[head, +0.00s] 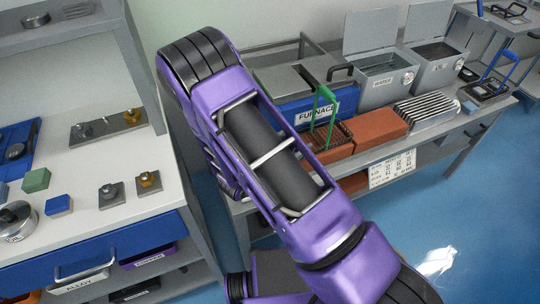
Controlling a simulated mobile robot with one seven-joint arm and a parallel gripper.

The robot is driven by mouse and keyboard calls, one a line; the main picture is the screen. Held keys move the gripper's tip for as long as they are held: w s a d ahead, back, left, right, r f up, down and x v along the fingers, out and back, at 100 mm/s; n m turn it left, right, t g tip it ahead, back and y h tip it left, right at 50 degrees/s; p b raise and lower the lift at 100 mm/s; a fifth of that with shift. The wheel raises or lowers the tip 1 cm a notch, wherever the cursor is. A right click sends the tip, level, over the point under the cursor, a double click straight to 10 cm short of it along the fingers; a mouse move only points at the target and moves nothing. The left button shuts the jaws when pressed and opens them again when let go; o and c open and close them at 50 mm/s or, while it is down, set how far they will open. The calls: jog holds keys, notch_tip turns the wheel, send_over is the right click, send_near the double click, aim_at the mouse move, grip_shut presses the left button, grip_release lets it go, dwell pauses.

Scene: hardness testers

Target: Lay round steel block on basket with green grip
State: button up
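The basket with the green grip (341,135) is a dark wire basket on orange bricks in front of the box labelled FURNACE. Its green handle stands upright, and my arm covers part of the area to its left. I cannot tell for sure which piece is the round steel block. A round grey metal piece (15,151) lies on a blue tray at the far left. Another dark round piece (36,19) lies on the upper left shelf. My purple arm crosses the middle of the view; my gripper does not show.
Left bench (95,228) holds a green block (36,180), a blue block (59,205), small metal plates with knobs and a lidded pot (17,223). Right bench holds the furnace (312,108), two open grey tanks (385,82), a ribbed rack (433,107) and a blue-handled basket (484,88).

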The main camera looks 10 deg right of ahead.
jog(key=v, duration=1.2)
jog(key=shift+p, duration=0.4)
